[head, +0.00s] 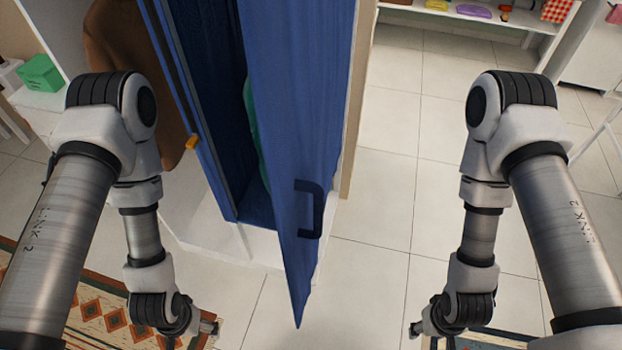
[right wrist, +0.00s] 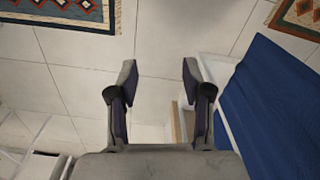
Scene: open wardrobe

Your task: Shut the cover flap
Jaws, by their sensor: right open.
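The blue cover flap (head: 295,90) hangs open at the front of the wardrobe in the head view, its lower corner pointing toward me. A dark handle (head: 317,210) is on its lower part. A gap left of the flap shows the dark blue inside and a strip of green. The flap's blue cloth also fills the right side of the right wrist view (right wrist: 270,105). My left gripper (head: 208,330) is low, left of the flap and mostly hidden by its wrist. My right gripper (right wrist: 159,72) is open and empty, apart from the flap; the handle is not visible between its fingers.
An orange tab (head: 192,142) sits on the dark strip at the opening's left edge. The white wardrobe base (head: 205,232) juts out below. A patterned rug (head: 105,310) lies at lower left. Tiled floor (head: 400,170) right of the flap is clear. A shelf (head: 480,18) stands behind.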

